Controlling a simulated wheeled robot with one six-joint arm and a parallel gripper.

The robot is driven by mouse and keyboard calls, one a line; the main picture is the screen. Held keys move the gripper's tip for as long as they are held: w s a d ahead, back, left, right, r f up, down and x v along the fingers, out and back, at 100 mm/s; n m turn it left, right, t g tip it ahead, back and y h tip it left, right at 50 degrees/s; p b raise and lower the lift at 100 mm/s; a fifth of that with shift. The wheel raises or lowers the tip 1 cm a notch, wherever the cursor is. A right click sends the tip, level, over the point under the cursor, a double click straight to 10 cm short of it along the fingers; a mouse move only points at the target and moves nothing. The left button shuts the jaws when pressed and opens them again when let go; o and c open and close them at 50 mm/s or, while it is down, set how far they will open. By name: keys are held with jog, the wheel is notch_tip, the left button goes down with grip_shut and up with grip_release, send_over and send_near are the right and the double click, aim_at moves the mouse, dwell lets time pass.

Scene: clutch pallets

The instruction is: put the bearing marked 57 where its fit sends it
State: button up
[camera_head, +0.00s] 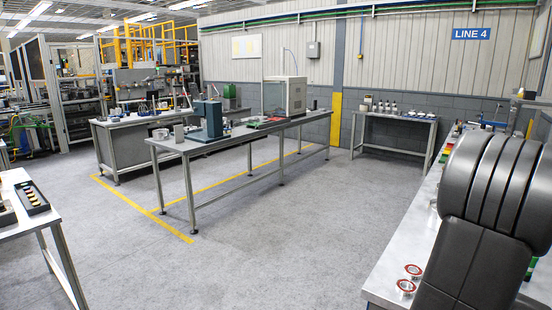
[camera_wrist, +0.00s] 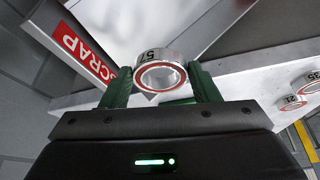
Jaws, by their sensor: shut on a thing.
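A bearing (camera_wrist: 160,75), a metal ring with a red-edged face, is held between the two green fingers of my gripper (camera_wrist: 161,84) in the wrist view. My gripper is hidden in the head view.
Two other bearings, one marked 35 (camera_wrist: 313,82) and one with an unclear mark (camera_wrist: 291,102), sit on the pale bench at right. The head view shows two bearings (camera_head: 413,271) (camera_head: 405,287) near the right bench's (camera_head: 385,287) edge. Open floor (camera_head: 270,240) lies left of it.

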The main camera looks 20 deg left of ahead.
jog(key=shift+f+b, duration=1.2)
jog(key=shift+f, duration=1.05)
jog(key=o, duration=1.3)
jog(key=v, duration=1.4)
jog(key=shift+f, duration=0.1)
jog(key=shift+w+p+x, duration=0.2)
jog(key=shift+p+x, duration=0.2)
jog(key=shift+x, duration=2.55)
jog(key=shift+w+p+x, duration=0.2)
jog(key=shift+p+x, duration=0.15)
jog(key=shift+x, duration=2.6)
